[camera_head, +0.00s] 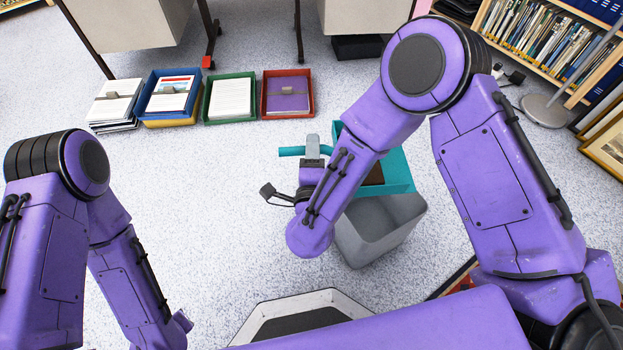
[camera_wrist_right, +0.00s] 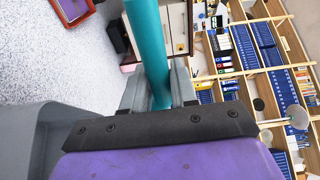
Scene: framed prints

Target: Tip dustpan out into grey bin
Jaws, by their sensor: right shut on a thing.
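The teal dustpan (camera_head: 400,180) is in the head view, above the grey bin (camera_head: 385,230), with a dark brown patch of contents partly showing inside it. My right arm covers part of the pan. My right gripper (camera_head: 313,150) is shut on the dustpan's handle, which sticks out to the left of it. In the right wrist view the teal handle (camera_wrist_right: 148,45) runs between the two grey fingers of the right gripper (camera_wrist_right: 158,88). The bin's grey wall shows at the left there (camera_wrist_right: 35,135). My left arm hangs at the lower left of the head view; its gripper is not visible.
Several paper trays stand in a row on the floor, including a green tray (camera_head: 206,112) and a red tray (camera_head: 266,108). A bookshelf (camera_head: 535,60), a lamp base (camera_head: 545,110) and framed prints (camera_head: 605,145) stand at the right. The speckled floor at centre left is clear.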

